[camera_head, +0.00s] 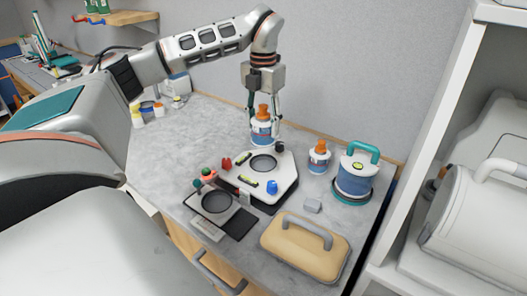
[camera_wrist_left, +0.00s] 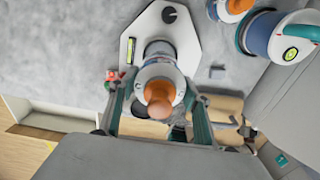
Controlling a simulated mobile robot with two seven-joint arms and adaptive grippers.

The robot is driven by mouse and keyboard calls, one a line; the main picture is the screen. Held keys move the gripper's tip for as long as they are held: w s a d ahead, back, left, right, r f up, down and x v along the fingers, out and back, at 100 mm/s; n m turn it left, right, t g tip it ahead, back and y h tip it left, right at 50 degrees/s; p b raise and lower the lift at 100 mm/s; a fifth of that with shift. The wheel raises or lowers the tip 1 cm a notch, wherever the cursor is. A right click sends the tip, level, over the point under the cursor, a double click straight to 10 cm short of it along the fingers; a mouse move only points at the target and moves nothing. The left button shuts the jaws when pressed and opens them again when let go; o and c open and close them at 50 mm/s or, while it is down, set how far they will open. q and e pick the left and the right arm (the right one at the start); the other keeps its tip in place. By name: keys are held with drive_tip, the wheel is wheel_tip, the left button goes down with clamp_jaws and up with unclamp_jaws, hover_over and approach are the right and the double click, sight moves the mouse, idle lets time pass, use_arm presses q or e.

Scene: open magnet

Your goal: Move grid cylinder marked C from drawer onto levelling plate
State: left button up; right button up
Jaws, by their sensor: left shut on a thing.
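My left gripper (camera_head: 263,127) is shut on a white-and-blue cylinder with an orange knob (camera_head: 262,132). Its marking is not readable. The held cylinder looks upright. The levelling plate (camera_head: 281,186) is a white angular plate with a dark round ring, on the bench just below and in front of the gripper. In the left wrist view, the cylinder (camera_wrist_left: 158,82) sits between both fingers and overlaps the plate (camera_wrist_left: 182,42); I cannot tell whether they touch. The drawer (camera_head: 212,275) stands open under the bench's front edge. My right gripper is out of view.
A similar orange-topped cylinder (camera_head: 319,158) and a blue-and-white canister with a teal handle (camera_head: 354,181) stand right of the plate. A tan case with a grey handle (camera_head: 290,252) and a dark device (camera_head: 216,209) lie in front.

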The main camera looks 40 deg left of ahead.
use_arm(q)
wheel_tip(320, 180, down, 10)
drive_tip(key=shift+r, duration=0.2)
drive_tip(key=shift+f, duration=0.1)
idle(0.3)
drive_tip(key=shift+f, duration=0.15)
drive_tip(key=o, duration=1.4)
drive_tip(key=shift+c, duration=0.2)
wheel_tip(320, 180, up, 12)
drive_tip(key=shift+r, duration=0.25)
